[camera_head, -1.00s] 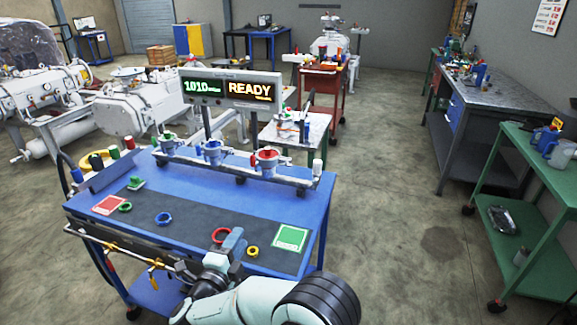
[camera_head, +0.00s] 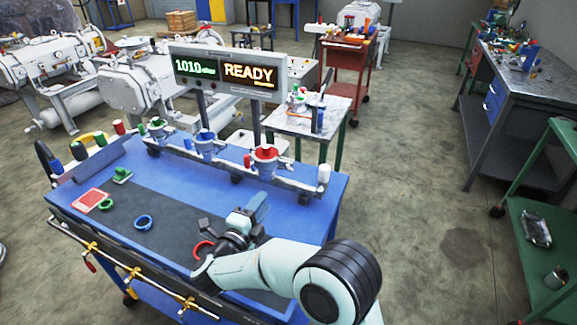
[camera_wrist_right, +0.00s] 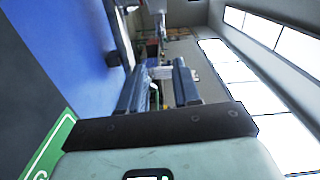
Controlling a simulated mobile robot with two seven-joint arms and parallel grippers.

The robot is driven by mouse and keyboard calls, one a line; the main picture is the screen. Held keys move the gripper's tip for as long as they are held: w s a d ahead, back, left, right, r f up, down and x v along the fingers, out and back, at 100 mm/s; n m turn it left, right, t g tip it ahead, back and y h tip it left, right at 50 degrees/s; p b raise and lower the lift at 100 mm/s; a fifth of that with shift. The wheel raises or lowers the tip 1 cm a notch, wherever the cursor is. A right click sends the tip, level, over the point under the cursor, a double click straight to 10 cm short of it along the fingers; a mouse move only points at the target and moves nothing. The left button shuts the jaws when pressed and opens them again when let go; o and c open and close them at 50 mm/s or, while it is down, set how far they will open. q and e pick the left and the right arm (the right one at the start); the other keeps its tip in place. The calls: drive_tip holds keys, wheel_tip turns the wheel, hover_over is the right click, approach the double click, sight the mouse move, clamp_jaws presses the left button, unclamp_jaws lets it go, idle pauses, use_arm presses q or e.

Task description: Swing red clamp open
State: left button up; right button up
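On the blue bench (camera_head: 300,215), a red piece (camera_head: 266,153) sits on the right-hand port of the grey pipe manifold (camera_head: 225,160). A red ring (camera_head: 203,250) lies on the dark mat, partly hidden by my right arm. Which of them is the red clamp is too small to tell. My right gripper (camera_head: 258,205) is above the mat, in front of the manifold and apart from the red port piece. In the right wrist view my right gripper (camera_wrist_right: 158,72) has its two fingers apart with nothing between them. My left gripper is not in view.
Blue (camera_head: 143,222) and green (camera_head: 106,204) rings lie on the mat's left, near a red card (camera_head: 91,200). A display (camera_head: 225,72) reading READY stands behind the manifold. Brass fittings (camera_head: 130,271) line the bench's front edge.

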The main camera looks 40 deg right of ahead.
sight(285, 170)
drive_tip(key=x, duration=1.3)
drive_tip(key=shift+w+d, duration=0.15)
drive_tip(key=shift+w, duration=0.05)
clamp_jaws()
idle(1.0)
